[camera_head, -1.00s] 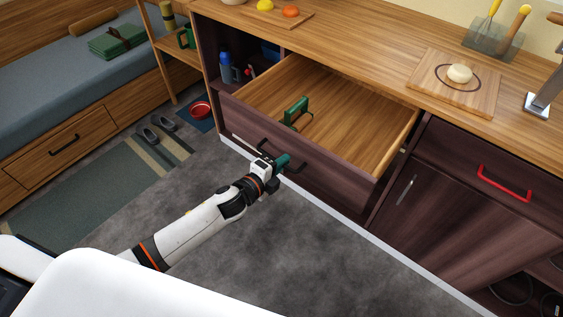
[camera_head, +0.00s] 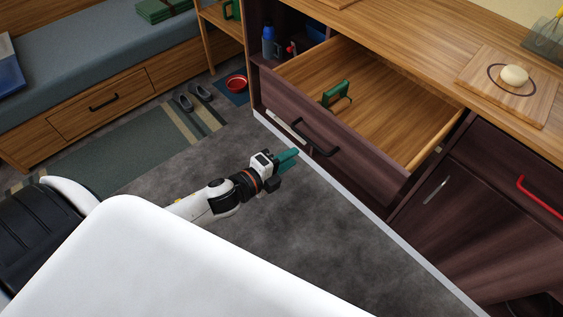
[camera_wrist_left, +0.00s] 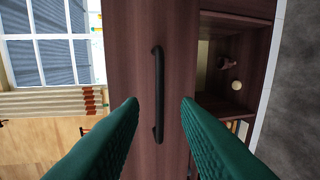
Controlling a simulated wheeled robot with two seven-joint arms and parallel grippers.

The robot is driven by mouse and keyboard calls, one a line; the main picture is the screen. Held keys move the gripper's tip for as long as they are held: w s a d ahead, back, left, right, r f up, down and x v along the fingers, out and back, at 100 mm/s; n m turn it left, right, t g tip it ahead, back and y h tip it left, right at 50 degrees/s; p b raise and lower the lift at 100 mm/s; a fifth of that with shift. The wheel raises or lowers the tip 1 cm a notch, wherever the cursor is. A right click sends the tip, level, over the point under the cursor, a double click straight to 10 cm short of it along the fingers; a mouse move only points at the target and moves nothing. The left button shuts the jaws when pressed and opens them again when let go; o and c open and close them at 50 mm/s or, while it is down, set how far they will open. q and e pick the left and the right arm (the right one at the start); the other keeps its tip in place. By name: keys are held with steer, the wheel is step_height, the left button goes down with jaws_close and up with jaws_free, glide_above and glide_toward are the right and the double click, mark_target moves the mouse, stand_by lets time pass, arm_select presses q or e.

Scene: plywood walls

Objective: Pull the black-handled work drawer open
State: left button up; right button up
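The work drawer (camera_head: 345,160) has a dark wood front and stands pulled out from the cabinet, its pale wooden inside showing. Its black bar handle (camera_head: 314,139) is on the front; in the left wrist view the handle (camera_wrist_left: 158,95) lies between and beyond the fingertips. A green-handled tool (camera_head: 336,94) stands in the drawer. My left gripper (camera_head: 288,159) is in front of the drawer, apart from the handle. Its two green fingers (camera_wrist_left: 160,105) are spread with nothing between them. My right gripper is not in view.
A cabinet with a red handle (camera_head: 541,190) is at the right. The counter holds a board (camera_head: 505,104) with a pale round thing. Grey floor lies clear before the drawer.

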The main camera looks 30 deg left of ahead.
arm_select(q)
steer(key=shift+v, duration=1.15)
steer(key=s+a+f+n+g+y, duration=0.2)
steer(key=s+a+f+n, duration=0.15)
steer(key=f, duration=0.55)
steer(key=s+a+f+n+g+y, duration=0.15)
steer(key=f+n, duration=0.25)
steer(key=f, duration=0.6)
steer(key=s+a+f+n+g+y, duration=0.2)
steer(key=s+a+f+n, duration=0.15)
steer(key=f, duration=0.55)
steer(key=s+d+f+n+g, duration=0.2)
steer(key=s+f, duration=0.3)
steer(key=s, duration=0.4)
steer(key=s+d+f+n+g, duration=0.2)
steer(key=s+f, duration=0.4)
steer(key=s, duration=0.3)
steer(key=s+d+f+n+g, duration=0.2)
steer(key=s+f+n+g, duration=0.2)
steer(key=s, duration=0.5)
step_height(320, 180, down, 2)
steer(key=shift+f+n, duration=0.1)
steer(key=shift+n, duration=0.2)
